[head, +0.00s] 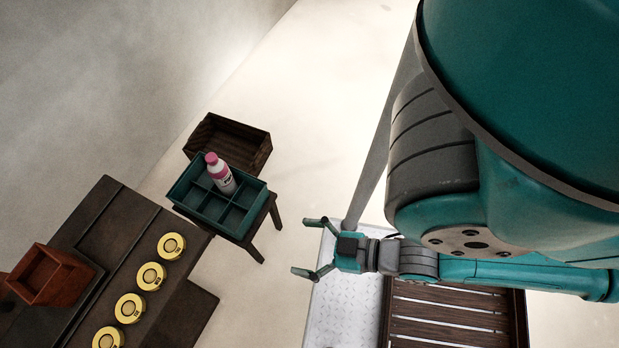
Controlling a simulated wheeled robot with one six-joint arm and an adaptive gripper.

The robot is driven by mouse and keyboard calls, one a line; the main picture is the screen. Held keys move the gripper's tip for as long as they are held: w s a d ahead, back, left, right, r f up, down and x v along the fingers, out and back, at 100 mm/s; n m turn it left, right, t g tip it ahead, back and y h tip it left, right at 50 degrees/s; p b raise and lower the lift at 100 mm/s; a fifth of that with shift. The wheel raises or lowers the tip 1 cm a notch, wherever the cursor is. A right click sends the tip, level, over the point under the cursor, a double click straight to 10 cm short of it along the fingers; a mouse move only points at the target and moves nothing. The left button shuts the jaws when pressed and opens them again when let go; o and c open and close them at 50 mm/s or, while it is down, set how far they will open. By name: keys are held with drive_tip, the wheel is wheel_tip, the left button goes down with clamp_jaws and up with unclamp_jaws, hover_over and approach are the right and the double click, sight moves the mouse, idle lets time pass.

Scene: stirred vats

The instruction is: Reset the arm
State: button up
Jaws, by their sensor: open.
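My gripper (306,248) is at the lower middle of the head view, at the end of my teal and grey arm. Its two teal fingers are spread apart and point left. Nothing is between them. It is apart from the teal divided crate on its left. My arm runs in from the right side and hides much of that side.
A teal divided crate (246,229) on a small dark stand holds a white bottle (222,179) with a pink cap. A brown wooden crate (262,154) is behind. A dark bench (100,215) has several yellow round pieces (171,246) and a red-brown box (48,274). A slatted wooden surface (450,318) lies below my arm.

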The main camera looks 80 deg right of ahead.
drive_tip(key=shift+s+a+r, duration=0.1)
drive_tip(key=shift+s+r, duration=0.2)
drive_tip(key=shift+r, duration=0.4)
drive_tip(key=shift+s+r, duration=0.25)
drive_tip(key=shift+r, duration=0.4)
